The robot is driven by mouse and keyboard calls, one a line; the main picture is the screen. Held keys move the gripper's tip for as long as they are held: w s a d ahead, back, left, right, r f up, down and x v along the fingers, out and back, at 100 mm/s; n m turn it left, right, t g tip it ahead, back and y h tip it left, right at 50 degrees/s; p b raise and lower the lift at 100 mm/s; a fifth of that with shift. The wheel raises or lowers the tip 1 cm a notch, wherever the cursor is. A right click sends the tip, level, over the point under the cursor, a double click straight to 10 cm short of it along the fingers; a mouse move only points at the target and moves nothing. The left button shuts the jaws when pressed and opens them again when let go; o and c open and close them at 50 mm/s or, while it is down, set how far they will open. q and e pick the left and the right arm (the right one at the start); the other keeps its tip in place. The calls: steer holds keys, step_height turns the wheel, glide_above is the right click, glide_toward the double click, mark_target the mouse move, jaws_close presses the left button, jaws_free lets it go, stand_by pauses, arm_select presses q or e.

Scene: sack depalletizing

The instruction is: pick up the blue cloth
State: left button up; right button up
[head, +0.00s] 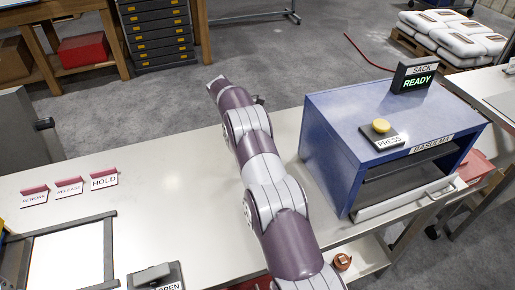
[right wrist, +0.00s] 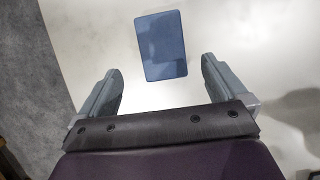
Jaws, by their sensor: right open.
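The blue cloth (right wrist: 163,45) is a flat blue rectangle lying on the pale tabletop in the right wrist view. I do not see it in the head view, where my right arm crosses the table. My right gripper (right wrist: 161,70) is open and empty, its two fingers spread wider than the cloth. The cloth shows ahead of the gripper, between the lines of the fingers; I see no contact. In the head view the right gripper's fingers are mostly hidden behind the arm. My left gripper is not in view.
A blue box machine (head: 340,125) with a yellow press button (head: 381,126) stands right of my arm. Label cards (head: 69,187) and a framed panel (head: 66,262) are on the left. The table (head: 165,190) between cards and arm is clear. Its edge borders grey floor (right wrist: 30,60).

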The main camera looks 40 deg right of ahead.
steer(key=p+x, duration=0.1)
steer(key=x, duration=0.2)
steer(key=p+x, duration=0.1)
steer(key=x, duration=0.2)
steer(key=shift+s, duration=0.25)
steer(key=shift+d+f, duration=0.1)
steer(key=shift+d, duration=0.05)
steer(key=shift+f+b, duration=0.25)
steer(key=shift+b, duration=0.35)
steer(key=shift+c, duration=0.3)
steer(key=c, duration=1)
